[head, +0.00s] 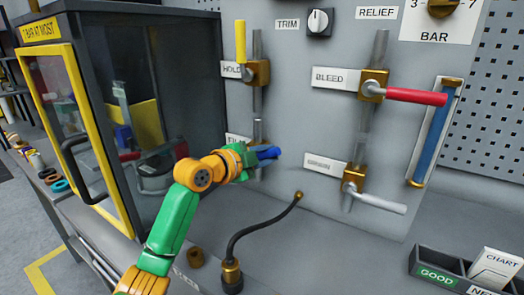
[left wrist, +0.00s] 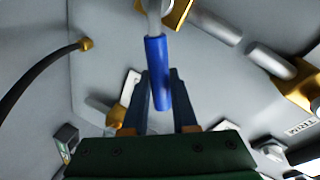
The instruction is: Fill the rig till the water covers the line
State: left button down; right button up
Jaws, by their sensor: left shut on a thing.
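My left gripper (head: 262,155) is at the valve beside the partly hidden FILL label (head: 238,139) on the grey panel. In the left wrist view, the blue lever handle (left wrist: 157,62) runs between the two fingers of my left gripper (left wrist: 162,100), which is shut on it. In the head view the arm and fingers hide most of this valve. The sight gauge (head: 434,130) at the panel's right edge shows a tall blue column reaching near its upper brass end. I cannot make out a line on it. My right gripper is not in view.
The panel also carries a yellow HOLD lever (head: 240,41), a red BLEED lever (head: 416,97), a white lever (head: 380,203) and a TRIM knob (head: 318,21). A black hose (head: 247,229) rises from the bench. A yellow-framed cabinet (head: 90,130) stands left; a GOOD tray (head: 437,275) lies lower right.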

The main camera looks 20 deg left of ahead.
pick_arm(q)
jog(key=shift+s+d+f+m+y+p, duration=0.1)
jog(key=shift+d+f+m+y+p, duration=0.2)
jog(key=shift+f+m, duration=0.45)
jog(key=shift+w+d+f+m+y+p, duration=0.1)
jog(key=shift+f+m+y+p, duration=0.3)
jog(key=shift+f+m, duration=0.35)
jog(key=shift+s+d+f+m+y+p, duration=0.15)
jog(key=shift+f+m+y+p, duration=0.3)
jog(key=shift+m, duration=0.45)
jog(key=shift+f, duration=0.15)
jog(key=c, duration=0.7)
grip_release()
jog(key=b+v, duration=0.1)
jog(key=v, duration=0.5)
jog(key=shift+s+a+b, duration=0.15)
jog(key=shift+s+b, duration=0.2)
jog(key=shift+b, duration=0.05)
jog(key=shift+r, duration=0.25)
